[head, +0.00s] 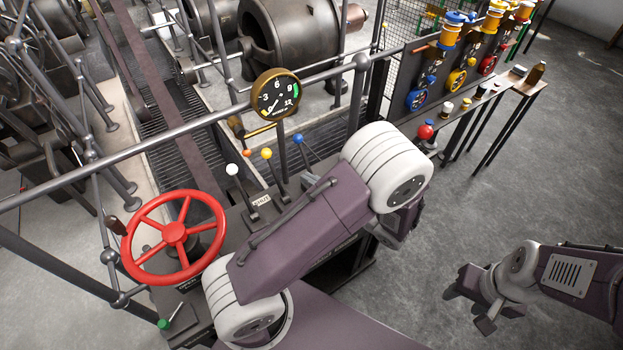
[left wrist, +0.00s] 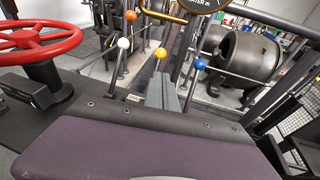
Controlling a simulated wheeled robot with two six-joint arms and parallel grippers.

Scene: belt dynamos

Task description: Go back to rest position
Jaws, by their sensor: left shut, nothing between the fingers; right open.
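My left arm bends over the control console (head: 205,300) in the middle of the head view. My right gripper (head: 467,309) is open and empty over the bare floor at the lower right of the head view.
A red handwheel (head: 174,233) stands left of my left arm. Levers with white (head: 232,169), orange and blue (head: 298,138) knobs rise behind the arm, near a round gauge (head: 276,94). A rack with coloured valves (head: 457,80) stands at the upper right. The right-hand floor is clear.

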